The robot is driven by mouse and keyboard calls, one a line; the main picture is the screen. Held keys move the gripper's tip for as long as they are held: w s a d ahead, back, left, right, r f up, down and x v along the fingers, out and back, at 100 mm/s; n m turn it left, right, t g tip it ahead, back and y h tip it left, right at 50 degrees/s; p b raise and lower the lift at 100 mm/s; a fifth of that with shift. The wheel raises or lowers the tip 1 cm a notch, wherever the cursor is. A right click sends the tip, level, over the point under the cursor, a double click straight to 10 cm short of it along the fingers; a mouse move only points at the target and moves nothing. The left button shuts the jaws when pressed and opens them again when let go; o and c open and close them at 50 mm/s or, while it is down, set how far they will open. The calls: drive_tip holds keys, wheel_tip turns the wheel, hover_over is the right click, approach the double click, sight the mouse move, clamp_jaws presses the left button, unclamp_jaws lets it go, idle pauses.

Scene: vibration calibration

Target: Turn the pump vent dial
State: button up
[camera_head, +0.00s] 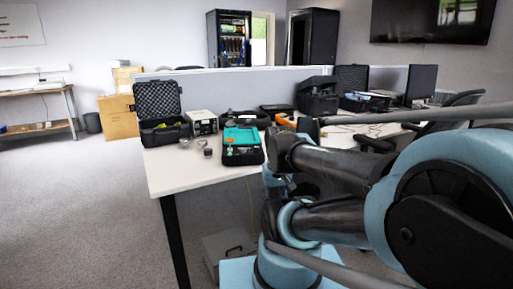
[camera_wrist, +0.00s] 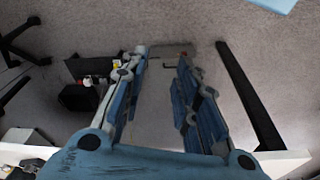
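A case with a teal-coloured set (camera_head: 242,147) lies open near the front edge of the white desk in the head view. It may hold the pump, but the vent dial is too small to make out. My gripper (camera_wrist: 162,60) is open and empty in the wrist view, its two blue fingers well apart. It faces the carpeted floor, and no pump or dial shows between the fingers. In the head view I cannot make out the gripper among my arm links, which stand to the right of the case.
The white desk (camera_head: 185,178) also bears an open black foam-lined case (camera_head: 158,108), a grey-white instrument (camera_head: 203,123) and an orange device (camera_head: 286,120). A grey box (camera_head: 228,245) stands on the floor under the desk. Carpet at the left is clear. A black desk leg (camera_wrist: 250,95) crosses the wrist view.

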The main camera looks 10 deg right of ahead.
drive_tip(key=shift+r, duration=0.1)
wheel_tip(320, 180, up, 23)
drive_tip(key=n+g, duration=0.2)
drive_tip(key=n, duration=0.6)
hover_over(257, 148)
drive_tip(key=f, duration=1.6)
drive_tip(key=shift+w+d+f, duration=0.15)
drive_tip(key=shift+w+f, duration=0.1)
drive_tip(key=shift+f, duration=0.1)
clamp_jaws()
